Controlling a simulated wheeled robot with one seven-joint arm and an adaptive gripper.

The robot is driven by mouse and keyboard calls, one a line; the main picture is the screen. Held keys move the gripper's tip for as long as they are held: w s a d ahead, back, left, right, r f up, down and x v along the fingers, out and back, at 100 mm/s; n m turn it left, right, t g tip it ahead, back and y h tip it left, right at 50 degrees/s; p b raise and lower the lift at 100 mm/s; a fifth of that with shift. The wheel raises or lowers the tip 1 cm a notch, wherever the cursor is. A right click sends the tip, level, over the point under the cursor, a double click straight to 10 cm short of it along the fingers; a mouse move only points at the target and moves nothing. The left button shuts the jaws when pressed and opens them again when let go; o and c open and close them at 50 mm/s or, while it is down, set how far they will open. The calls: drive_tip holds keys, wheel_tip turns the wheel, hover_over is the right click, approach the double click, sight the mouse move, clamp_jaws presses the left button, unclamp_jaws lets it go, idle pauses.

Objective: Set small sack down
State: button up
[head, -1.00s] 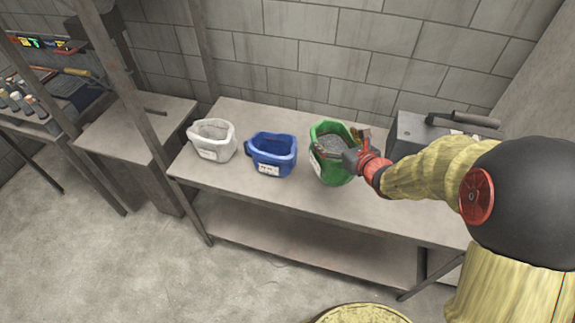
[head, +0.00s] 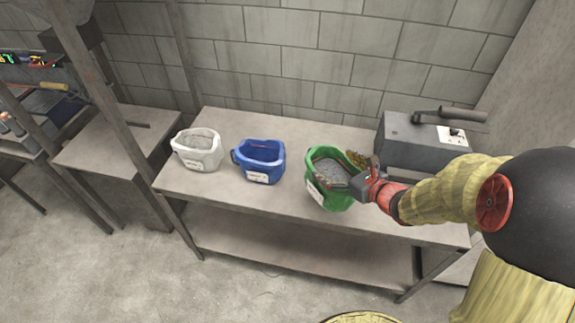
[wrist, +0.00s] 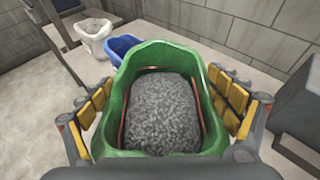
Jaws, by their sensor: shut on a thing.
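The small sack appears to be the green open-topped one (head: 322,197), filled with grey grainy material. It stands upright at the right part of the workbench (head: 225,196), near the front edge. I cannot tell whether its base touches the top. My gripper (head: 355,178) reaches in from the right and is shut on the green sack. In the wrist view the green sack (wrist: 140,78) fills the middle, with yellow-padded fingers at its left and right sides. Its underside is hidden there.
A blue sack (head: 260,162) and a white sack (head: 198,152) stand left of the green one. A dark grey box with a handle (head: 425,145) stands at the back right. A block wall is behind. The bench's front left is clear.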

sight(324, 156)
drive_tip(key=w+f, duration=0.1)
drive_tip(key=w, duration=0.1)
drive_tip(key=w+a+f+b, duration=0.1)
drive_tip(key=w, duration=0.2)
drive_tip(key=w+f, duration=0.1)
drive_tip(key=w, duration=0.2)
drive_tip(key=shift+a+f, duration=0.2)
drive_tip(key=shift+f, duration=0.15)
drive_tip(key=w+f+b, duration=0.3)
drive_tip(key=w+f, duration=0.2)
drive_tip(key=f, duration=0.3)
drive_tip(key=shift+a+f, duration=0.3)
drive_tip(key=shift+f, duration=0.2)
drive_tip(key=o, duration=1.9)
drive_tip(key=shift+s+f, duration=0.1)
